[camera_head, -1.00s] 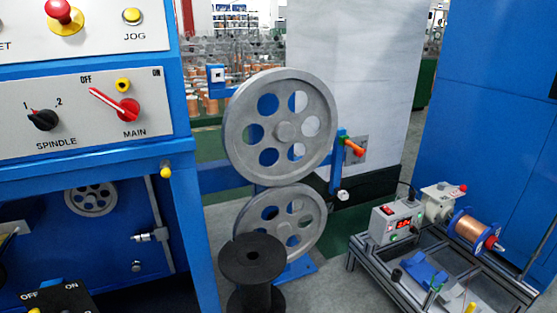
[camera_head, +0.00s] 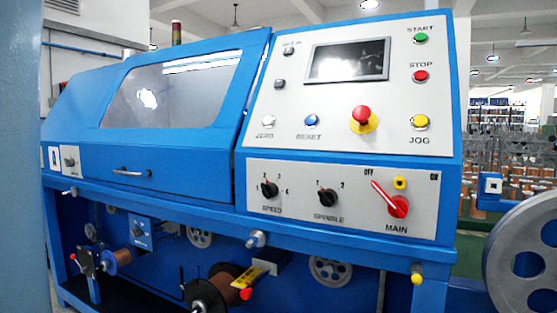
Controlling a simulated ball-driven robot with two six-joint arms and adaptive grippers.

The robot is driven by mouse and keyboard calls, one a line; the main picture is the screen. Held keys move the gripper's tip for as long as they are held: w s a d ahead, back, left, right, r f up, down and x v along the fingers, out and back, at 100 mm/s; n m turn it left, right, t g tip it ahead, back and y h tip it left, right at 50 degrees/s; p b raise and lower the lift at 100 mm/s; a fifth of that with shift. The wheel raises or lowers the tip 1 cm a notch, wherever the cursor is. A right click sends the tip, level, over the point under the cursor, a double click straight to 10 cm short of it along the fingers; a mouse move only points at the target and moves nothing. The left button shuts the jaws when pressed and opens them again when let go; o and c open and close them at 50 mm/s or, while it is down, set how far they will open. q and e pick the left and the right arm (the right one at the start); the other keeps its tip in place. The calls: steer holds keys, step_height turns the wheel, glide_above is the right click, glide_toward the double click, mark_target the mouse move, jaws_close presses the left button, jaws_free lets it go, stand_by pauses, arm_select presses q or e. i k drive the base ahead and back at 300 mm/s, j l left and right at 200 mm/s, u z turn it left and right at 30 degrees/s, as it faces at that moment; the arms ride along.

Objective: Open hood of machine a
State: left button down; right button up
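Machine A (camera_head: 345,232) is a large blue machine across the middle of the view, with a label "A" (camera_head: 54,157) at its left end. Its blue hood (camera_head: 185,160) with a clear window (camera_head: 170,90) is at the left and is closed. A metal handle (camera_head: 131,173) sits low on the hood's front. Neither of my grippers is in view.
The control panel (camera_head: 290,110) with a screen, buttons and knobs is right of the hood. Spools and pulleys (camera_head: 200,237) hang below the hood. A large grey pulley wheel (camera_head: 525,255) stands at the right edge. A blue-grey surface (camera_head: 20,160) blocks the far left.

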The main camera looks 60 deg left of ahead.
mark_target(124, 141)
steer(key=u, duration=2.7)
